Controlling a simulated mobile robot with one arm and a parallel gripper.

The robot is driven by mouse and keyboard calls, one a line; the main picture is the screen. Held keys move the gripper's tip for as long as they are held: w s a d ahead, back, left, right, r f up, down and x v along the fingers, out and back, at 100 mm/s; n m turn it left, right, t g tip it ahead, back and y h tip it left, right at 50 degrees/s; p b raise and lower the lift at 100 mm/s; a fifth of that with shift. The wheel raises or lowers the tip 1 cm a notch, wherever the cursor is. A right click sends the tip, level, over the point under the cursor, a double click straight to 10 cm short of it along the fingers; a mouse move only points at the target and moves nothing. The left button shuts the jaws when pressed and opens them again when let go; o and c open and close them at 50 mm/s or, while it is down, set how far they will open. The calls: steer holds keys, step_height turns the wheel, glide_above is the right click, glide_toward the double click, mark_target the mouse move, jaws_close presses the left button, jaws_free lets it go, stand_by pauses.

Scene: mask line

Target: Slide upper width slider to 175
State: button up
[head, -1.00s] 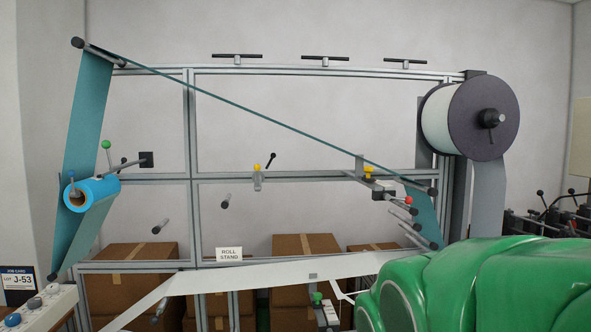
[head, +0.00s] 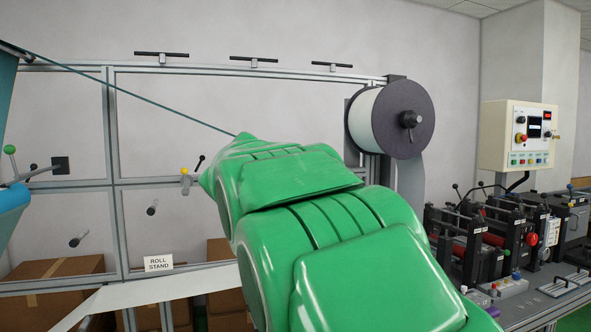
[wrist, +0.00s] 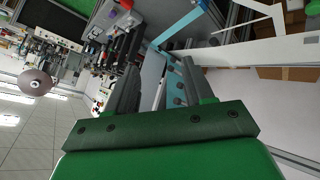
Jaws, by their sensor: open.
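My gripper (wrist: 160,67) is open in the wrist view, with two dark fingers apart and nothing seen held. Pale rods with dark ends (wrist: 179,87) and a teal web strip (wrist: 173,35) show beyond and between the fingers. In the head view my green arm covers the right part of the stand, so the gripper and the slider block there are hidden. A yellow-knobbed clamp (head: 185,181) sits on the middle crossbar, left of my arm. I cannot read a width scale in either view.
A large white roll with a dark flange (head: 403,120) hangs at the stand's upper right. A machine with black levers and red rollers (head: 500,235) stands at the right, below a control box (head: 518,136). A white web (head: 165,286) crosses low. Boxes (head: 60,280) stand behind.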

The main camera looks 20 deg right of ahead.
steer(key=w+a+r+m+t+h, duration=0.1)
steer(key=w+r+m+h, duration=0.3)
steer(key=w+r, duration=0.5)
steer(key=w+a+r+m+t+h, duration=0.15)
steer(key=w+r+m+h, duration=0.35)
steer(key=w, duration=0.9)
steer(key=shift+n+y, duration=0.5)
steer(key=shift+n, duration=0.3)
steer(key=shift+r+x, duration=0.2)
steer(key=shift+x, duration=1.75)
steer(key=shift+r+x, duration=0.2)
steer(key=shift+x, duration=1.75)
steer(key=shift+r+t, duration=0.1)
steer(key=shift+t, duration=0.15)
jaws_close()
